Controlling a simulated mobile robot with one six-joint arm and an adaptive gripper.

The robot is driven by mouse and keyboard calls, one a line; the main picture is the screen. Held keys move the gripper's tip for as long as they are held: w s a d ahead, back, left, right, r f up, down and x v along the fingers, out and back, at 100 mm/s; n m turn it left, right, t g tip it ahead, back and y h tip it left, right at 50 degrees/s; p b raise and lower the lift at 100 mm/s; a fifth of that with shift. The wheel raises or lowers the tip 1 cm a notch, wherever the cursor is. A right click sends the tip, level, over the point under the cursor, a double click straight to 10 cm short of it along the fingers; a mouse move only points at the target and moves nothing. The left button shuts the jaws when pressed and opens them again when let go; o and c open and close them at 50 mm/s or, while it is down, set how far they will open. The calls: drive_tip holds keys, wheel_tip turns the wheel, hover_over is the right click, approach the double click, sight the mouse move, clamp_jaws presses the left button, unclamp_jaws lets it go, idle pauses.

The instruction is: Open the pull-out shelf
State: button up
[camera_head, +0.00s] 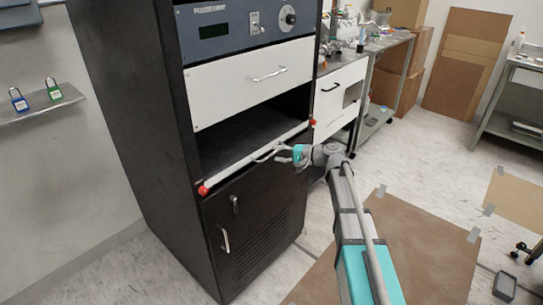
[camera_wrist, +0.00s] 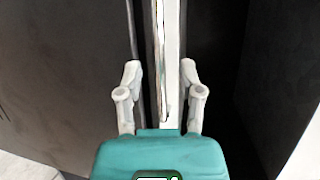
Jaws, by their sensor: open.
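The pull-out shelf's white front bar (camera_head: 240,160) runs across the black cabinet, below an open dark bay, with a red knob at each end. My gripper (camera_head: 268,152) is at the right part of this bar, around its handle area. In the wrist view the bar (camera_wrist: 171,60) runs upright between the two fingers of my gripper (camera_wrist: 160,72), which are apart, one on each side. I see a gap beside the left finger; whether the right finger touches the bar I cannot tell. The handle is partly hidden by my gripper.
A white drawer (camera_head: 250,82) with a handle is shut above the bay. A black lower door (camera_head: 258,215) has a small handle. A workbench (camera_head: 341,88) with white drawers stands to the right. Brown sheets (camera_head: 425,245) lie on the floor.

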drive_tip(key=shift+x, duration=1.1)
